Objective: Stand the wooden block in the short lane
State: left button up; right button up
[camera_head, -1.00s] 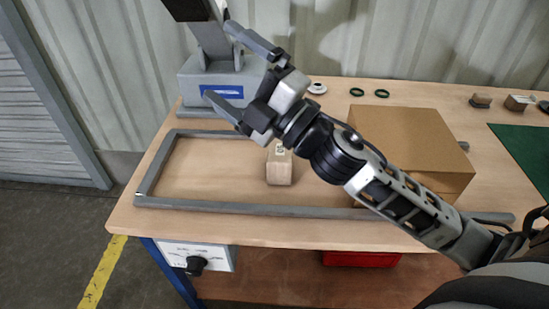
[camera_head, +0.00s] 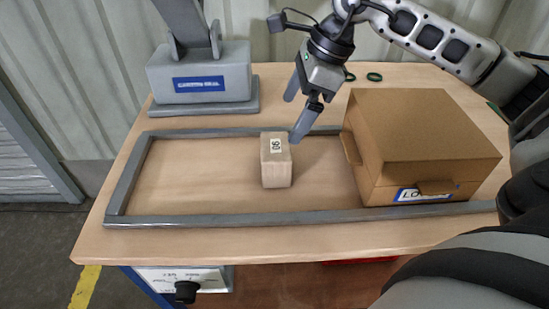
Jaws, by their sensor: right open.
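The pale wooden block (camera_head: 277,176) rests inside a grey-railed frame (camera_head: 230,219) on the table, left of a cardboard box. A small white label with dark marks is on its upper face. My right gripper (camera_head: 297,108) is open and empty, with fingers pointing down. It is just behind and to the right of the block, near the back rail, and looks apart from it. My left gripper is not in view. I cannot tell which area is the short lane.
The cardboard box (camera_head: 425,135) covers the frame's right part; its front label is partly hidden by a flap. A grey press-like stand (camera_head: 200,72) is behind the frame at left. Green rings (camera_head: 374,77) lie at the back. The frame's floor left of the block is clear.

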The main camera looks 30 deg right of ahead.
aim_at(276, 146)
jog(key=x, duration=0.6)
jog(key=shift+s+x, duration=0.15)
jog(key=shift+x, duration=1.25)
jog(key=shift+s+x, duration=0.15)
jog(key=shift+x, duration=1.25)
jog(key=c, duration=1.1)
jog(key=shift+r, duration=0.1)
